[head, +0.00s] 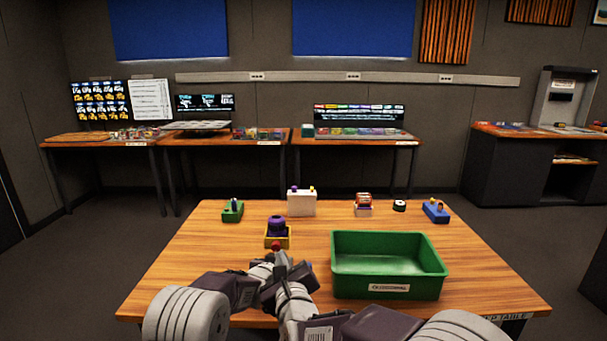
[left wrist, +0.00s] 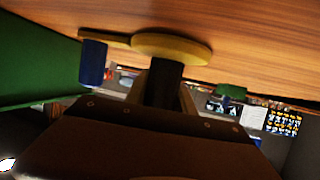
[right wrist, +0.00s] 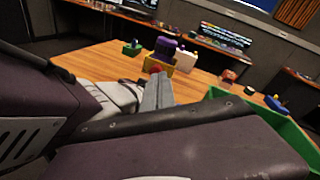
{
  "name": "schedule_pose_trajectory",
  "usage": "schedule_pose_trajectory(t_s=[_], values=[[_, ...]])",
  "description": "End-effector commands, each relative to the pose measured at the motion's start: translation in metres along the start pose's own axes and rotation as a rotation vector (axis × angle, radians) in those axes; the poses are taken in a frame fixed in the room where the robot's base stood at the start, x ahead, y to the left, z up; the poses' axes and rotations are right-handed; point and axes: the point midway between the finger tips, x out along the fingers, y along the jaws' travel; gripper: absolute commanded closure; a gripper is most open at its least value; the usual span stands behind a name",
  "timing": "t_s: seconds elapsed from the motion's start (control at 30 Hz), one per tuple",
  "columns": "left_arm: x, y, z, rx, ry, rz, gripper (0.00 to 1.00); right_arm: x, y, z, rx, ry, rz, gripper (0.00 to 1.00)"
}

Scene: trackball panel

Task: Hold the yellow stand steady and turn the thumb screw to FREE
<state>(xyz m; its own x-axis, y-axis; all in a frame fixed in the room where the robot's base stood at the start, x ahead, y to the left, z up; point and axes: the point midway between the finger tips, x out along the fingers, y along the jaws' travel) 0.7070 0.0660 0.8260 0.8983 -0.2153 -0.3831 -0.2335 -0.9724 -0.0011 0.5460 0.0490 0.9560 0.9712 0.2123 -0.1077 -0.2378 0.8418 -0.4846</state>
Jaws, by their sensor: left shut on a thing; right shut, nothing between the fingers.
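The yellow stand shows in the left wrist view as a round yellow base (left wrist: 175,45) on the table, with a flat arm running left to a blue block (left wrist: 93,62). My left gripper (left wrist: 166,78) is shut on the stand's dark upright post. In the head view my grippers hide most of the stand. A small red piece (head: 276,246) shows just above them; I cannot tell if it is the thumb screw. My right gripper (head: 284,263) is shut and empty close by; its closed fingers show in the right wrist view (right wrist: 158,92). No FREE mark is readable.
A yellow holder with a purple ball (head: 278,230) stands just behind my grippers. A green bin (head: 388,282) is close on the right. A green block (head: 233,211), white box (head: 301,203) and blue block (head: 436,212) line the back. The table's left part is clear.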

Motion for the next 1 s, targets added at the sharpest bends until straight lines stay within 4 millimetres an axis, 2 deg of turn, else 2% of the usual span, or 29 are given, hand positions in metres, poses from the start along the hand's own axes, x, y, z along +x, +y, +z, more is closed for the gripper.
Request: schedule_pose_trajectory(t_s=[0.1, 0.53, 1.0], values=[[0.000, 0.001, 0.002, 0.000, -0.004, 0.001, 1.00, -0.007, 0.005, 0.000, -0.004, 0.000, 0.008, 1.00], [0.000, 0.002, 0.001, 0.000, -0.002, 0.002, 1.00, -0.011, 0.006, 0.001, -0.006, 0.000, 0.012, 1.00], [0.000, 0.001, 0.000, 0.000, -0.001, 0.001, 1.00, -0.055, -0.004, 0.015, -0.004, -0.001, 0.007, 1.00]])
